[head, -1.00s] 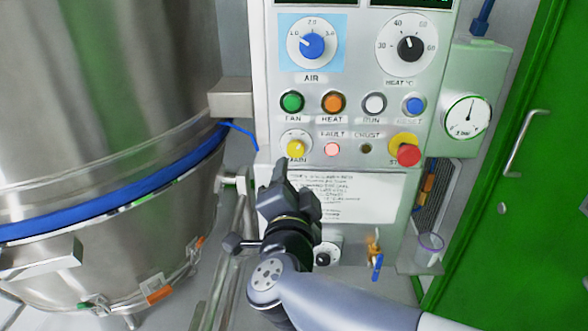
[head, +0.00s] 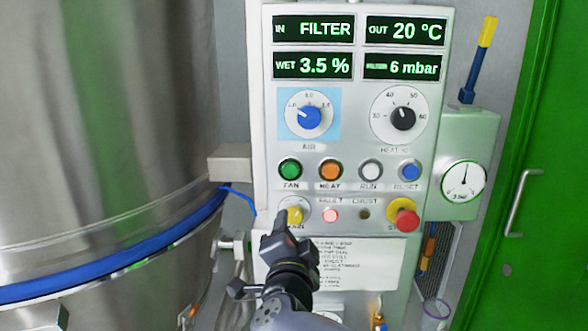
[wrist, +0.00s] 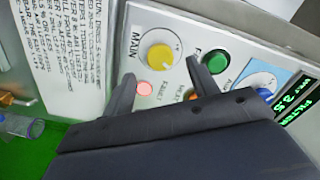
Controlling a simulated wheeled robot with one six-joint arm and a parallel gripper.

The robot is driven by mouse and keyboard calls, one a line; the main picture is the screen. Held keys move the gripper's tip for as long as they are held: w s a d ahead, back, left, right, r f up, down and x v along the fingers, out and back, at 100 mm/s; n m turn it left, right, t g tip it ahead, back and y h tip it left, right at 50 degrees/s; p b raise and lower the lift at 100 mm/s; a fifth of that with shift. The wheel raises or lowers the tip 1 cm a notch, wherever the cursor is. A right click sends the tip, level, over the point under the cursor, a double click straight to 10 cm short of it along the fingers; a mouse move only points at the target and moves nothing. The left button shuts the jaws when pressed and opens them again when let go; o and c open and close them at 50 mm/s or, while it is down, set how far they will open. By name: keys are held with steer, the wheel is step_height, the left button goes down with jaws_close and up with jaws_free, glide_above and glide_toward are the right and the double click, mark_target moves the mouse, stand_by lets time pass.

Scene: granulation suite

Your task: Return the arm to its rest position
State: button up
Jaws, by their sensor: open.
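My gripper (head: 281,222) is in front of the lower left of the control panel (head: 262,120), just below and partly over the yellow MAIN knob (head: 295,214). In the wrist view my gripper (wrist: 160,82) has its two fingers apart with nothing between them. The MAIN knob (wrist: 160,56) shows beyond the fingertips, with a visible gap. My arm comes up from the bottom of the head view. Whether a fingertip touches the panel cannot be told.
A large steel vessel (head: 110,130) with a blue band stands at the left. A red stop button (head: 404,220) is at the panel's lower right. A gauge box (head: 463,180) and a green door (head: 540,170) are at the right. The displays read FILTER, 20 °C, 3.5 % and 6 mbar.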

mark_target(294, 218)
steer(key=w, duration=0.4)
steer(key=shift+w+d, duration=0.1)
steer(key=shift+w, duration=0.25)
steer(key=shift+s, duration=0.2)
